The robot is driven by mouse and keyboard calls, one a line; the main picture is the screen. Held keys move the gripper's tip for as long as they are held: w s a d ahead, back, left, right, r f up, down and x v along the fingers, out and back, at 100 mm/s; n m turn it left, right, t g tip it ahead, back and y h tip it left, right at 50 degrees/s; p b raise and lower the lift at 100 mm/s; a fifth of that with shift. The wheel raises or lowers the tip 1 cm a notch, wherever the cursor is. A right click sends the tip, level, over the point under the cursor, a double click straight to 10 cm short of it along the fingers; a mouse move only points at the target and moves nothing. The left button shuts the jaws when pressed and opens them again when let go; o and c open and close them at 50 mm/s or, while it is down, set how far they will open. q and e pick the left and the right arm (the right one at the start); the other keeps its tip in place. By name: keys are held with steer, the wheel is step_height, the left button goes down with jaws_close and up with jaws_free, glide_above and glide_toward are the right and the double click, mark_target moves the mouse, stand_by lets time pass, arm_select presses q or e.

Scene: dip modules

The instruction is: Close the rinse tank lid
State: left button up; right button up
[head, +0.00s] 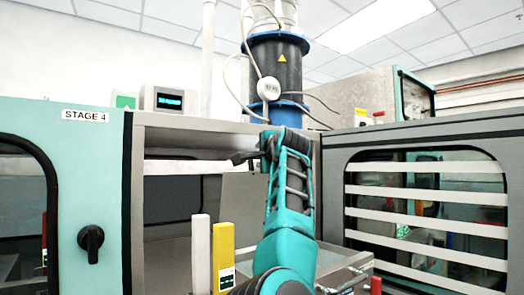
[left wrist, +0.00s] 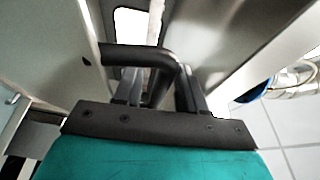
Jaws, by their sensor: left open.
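A teal arm rises through the middle of the head view. Its dark left gripper (head: 246,157) points left at the upper edge of the open machine front. In the left wrist view the left gripper (left wrist: 160,88) is open, with its fingers right at a bent black handle (left wrist: 140,54). The handle is fixed to a pale metal panel (left wrist: 50,40), which looks like the lid; I cannot tell whether the fingers touch it. In the head view a grey panel (head: 238,200) stands behind the arm, partly hidden. My right gripper is not in view.
A teal "STAGE 4" cabinet (head: 88,200) with a black knob (head: 91,240) stands left. A slatted window door (head: 425,210) stands right. White (head: 201,250) and yellow (head: 223,255) uprights stand in front. A dark column with blue rings (head: 277,75) rises above.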

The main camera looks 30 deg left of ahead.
arm_select(q)
steer(key=shift+w+a, duration=0.35)
steer(key=shift+f, duration=0.1)
jaws_close()
stand_by(0.4)
